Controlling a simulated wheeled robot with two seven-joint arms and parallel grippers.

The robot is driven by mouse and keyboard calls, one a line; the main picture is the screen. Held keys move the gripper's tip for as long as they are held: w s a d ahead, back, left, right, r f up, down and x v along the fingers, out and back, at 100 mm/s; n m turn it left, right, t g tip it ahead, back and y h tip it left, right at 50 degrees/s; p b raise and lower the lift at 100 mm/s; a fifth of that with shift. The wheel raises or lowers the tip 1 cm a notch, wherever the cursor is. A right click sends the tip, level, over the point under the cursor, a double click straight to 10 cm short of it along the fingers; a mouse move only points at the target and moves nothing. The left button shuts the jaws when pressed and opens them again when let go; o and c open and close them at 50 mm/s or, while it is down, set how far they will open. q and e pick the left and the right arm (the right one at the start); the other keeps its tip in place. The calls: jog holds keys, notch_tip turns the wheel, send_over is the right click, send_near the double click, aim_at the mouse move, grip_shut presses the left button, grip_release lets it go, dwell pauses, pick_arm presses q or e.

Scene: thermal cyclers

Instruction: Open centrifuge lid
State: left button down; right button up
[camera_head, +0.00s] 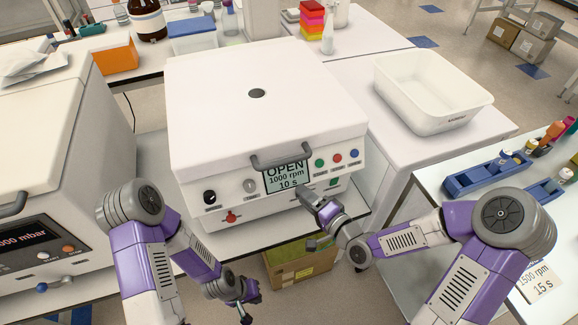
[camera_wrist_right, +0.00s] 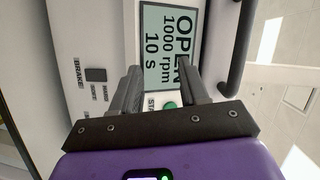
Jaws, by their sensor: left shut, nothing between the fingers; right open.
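The centrifuge (camera_head: 215,125) is a white box in the middle of the head view, with its lid (camera_head: 310,95) down. A dark grey handle (camera_head: 285,157) sits on the lid's front edge. The display (camera_head: 287,178) reads OPEN, 1000 rpm, 10 s; it also shows in the right wrist view (camera_wrist_right: 168,40). My right gripper (camera_head: 304,194) is in front of the panel, just below the display; in the right wrist view (camera_wrist_right: 165,85) its fingers are open and apart, with a green button (camera_wrist_right: 170,105) between them. My left gripper (camera_head: 247,300) is shut and empty, low in front of the bench.
A white machine (camera_head: 60,140) with a pressure display stands at the left. A white tub (camera_head: 435,90) is on the bench to the right, and blue racks (camera_head: 485,178) lie on the right table. A cardboard box (camera_head: 300,262) is under the bench.

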aim_at(286, 159)
notch_tip(286, 159, up, 8)
jog(key=t+y, duration=0.2)
jog(key=y, duration=0.1)
jog(key=x, duration=0.2)
jog(key=b+x, duration=0.1)
jog(key=x, duration=0.1)
jog(key=b+x, duration=0.1)
jog(key=x, duration=0.2)
jog(key=shift+s+a+r, duration=0.25)
jog(key=shift+a+r, duration=0.05)
jog(key=shift+a, duration=0.05)
grip_shut()
